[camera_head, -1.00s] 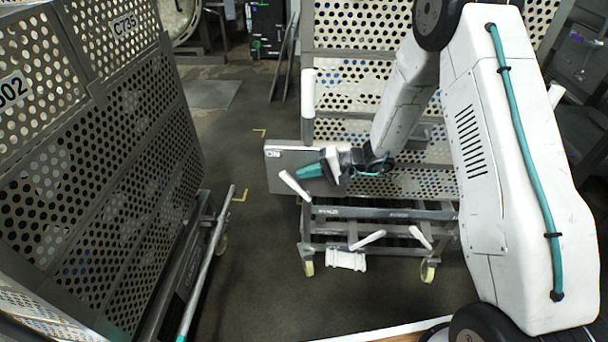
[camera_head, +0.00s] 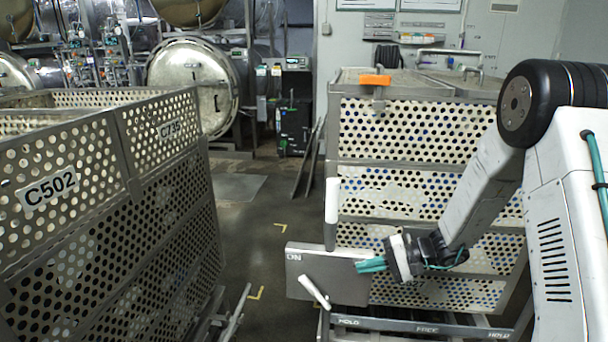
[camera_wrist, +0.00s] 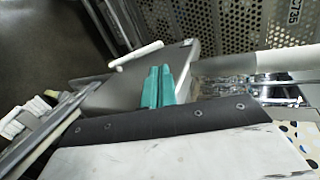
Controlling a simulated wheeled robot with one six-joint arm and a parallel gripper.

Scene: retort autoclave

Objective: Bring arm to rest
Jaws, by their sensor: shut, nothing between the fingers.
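My gripper (camera_head: 371,265) has teal fingers, which are together and empty. I cannot tell whether the fingers touch the plate.
A perforated cart (camera_head: 420,130) with an orange clip (camera_head: 375,80) stands behind my gripper. Perforated crates labelled C502 and C735 (camera_head: 110,230) fill the left. A floor aisle (camera_head: 262,215) lies between them. Round autoclave doors (camera_head: 195,88) stand at the back.

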